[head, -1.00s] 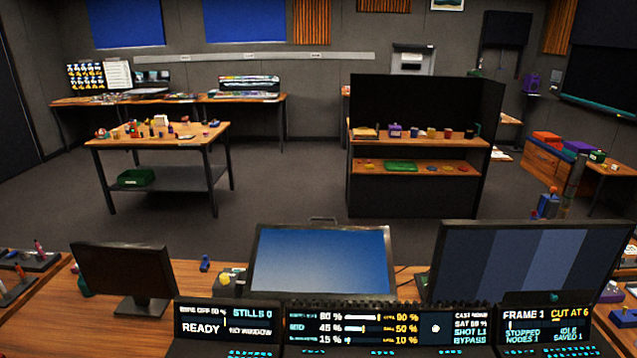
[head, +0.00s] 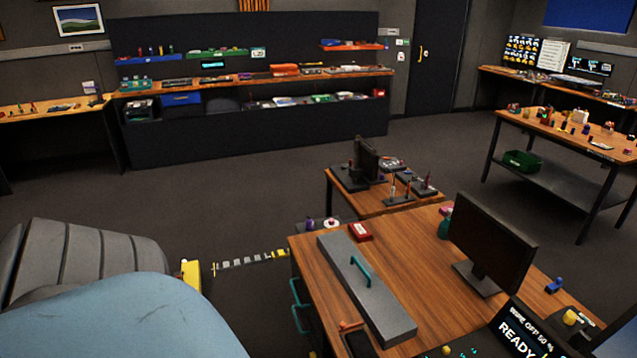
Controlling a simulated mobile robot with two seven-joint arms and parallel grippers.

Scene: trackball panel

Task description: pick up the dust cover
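A long flat grey slab with a teal handle on top, which looks like the dust cover (head: 388,303), lies on the left part of the wooden desk in the head view. Its teal handle (head: 361,271) stands up near its middle. It lies at a slant, from the desk's far left towards the near middle. Neither of my grippers is in view.
A red box (head: 360,232) sits beyond the slab's far end. A dark monitor (head: 493,240) stands to its right. A small side table (head: 385,203) adjoins the desk's far side. A pale blue rounded shape (head: 120,320) fills the near left.

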